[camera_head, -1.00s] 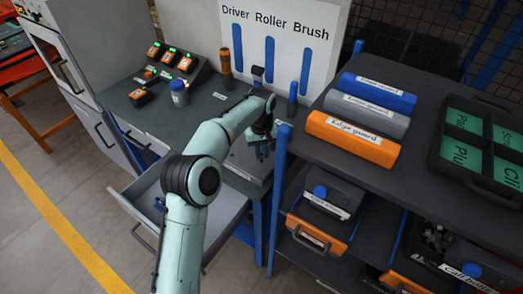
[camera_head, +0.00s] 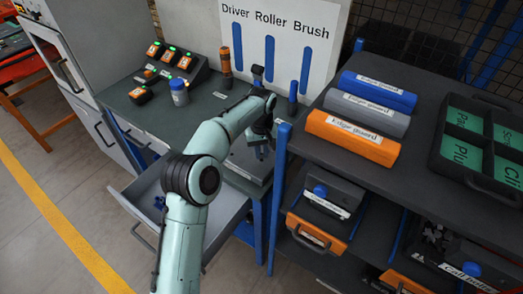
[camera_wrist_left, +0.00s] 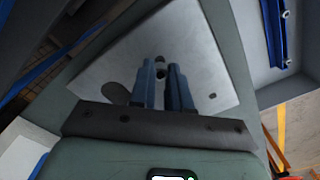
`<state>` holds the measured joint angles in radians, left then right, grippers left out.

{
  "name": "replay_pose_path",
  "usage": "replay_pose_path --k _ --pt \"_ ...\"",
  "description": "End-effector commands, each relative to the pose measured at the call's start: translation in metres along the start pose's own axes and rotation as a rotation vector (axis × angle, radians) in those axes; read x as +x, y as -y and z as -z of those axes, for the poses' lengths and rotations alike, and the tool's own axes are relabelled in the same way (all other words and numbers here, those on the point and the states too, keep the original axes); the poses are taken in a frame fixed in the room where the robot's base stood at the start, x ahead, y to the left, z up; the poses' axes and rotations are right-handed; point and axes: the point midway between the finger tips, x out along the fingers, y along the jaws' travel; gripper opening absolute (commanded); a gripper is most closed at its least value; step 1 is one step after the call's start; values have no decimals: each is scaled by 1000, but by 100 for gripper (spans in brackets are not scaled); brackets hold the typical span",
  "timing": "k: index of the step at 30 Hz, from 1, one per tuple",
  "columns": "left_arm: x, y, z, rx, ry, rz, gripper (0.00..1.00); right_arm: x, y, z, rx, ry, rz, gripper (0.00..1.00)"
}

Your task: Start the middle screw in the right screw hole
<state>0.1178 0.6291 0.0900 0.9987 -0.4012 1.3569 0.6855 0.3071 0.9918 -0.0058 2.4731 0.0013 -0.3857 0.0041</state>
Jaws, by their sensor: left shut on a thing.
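My left gripper (camera_head: 261,150) is at the bench's right end, pointing down over a grey plate (camera_head: 243,160). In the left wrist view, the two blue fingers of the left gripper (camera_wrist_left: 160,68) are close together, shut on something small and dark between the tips. It looks like a screw, but the fingers hide most of it. The light grey plate (camera_wrist_left: 205,50) lies beyond the fingertips. A dark hole (camera_wrist_left: 213,97) shows in it to the right, and another dark spot lies at the tips. Whether the screw touches the plate cannot be told. My right gripper is out of view.
An open drawer (camera_head: 222,208) is below the bench. Labelled edge guards (camera_head: 352,138) and a dark tray (camera_head: 450,178) lie on the right-hand shelf. A blue post (camera_head: 278,185) stands close to the gripper. A blue-capped bottle (camera_head: 179,95) stands on the bench.

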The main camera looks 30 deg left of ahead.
Motion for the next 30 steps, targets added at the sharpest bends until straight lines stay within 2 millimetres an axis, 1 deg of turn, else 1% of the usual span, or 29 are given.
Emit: replay_pose_path --k 1,2,3,4,13,16,20,27,30 --pt "-2 0 0 0 -3 -2 0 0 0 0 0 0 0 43" --pt "-2 0 0 0 -3 -2 23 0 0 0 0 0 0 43" --pt "-2 0 0 0 -3 -2 36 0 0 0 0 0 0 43" --pt "-2 0 0 0 -3 -2 46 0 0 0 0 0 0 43" --pt "-2 0 0 0 -2 -2 47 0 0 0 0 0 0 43" --pt "-9 0 1 0 -3 -2 47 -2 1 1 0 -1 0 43" --pt "-31 -1 1 -2 -6 -4 47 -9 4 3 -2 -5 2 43" --pt "-85 -1 2 -1 -8 -5 47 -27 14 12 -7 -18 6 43" --pt "-103 -1 1 0 -7 -5 47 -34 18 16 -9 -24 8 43"
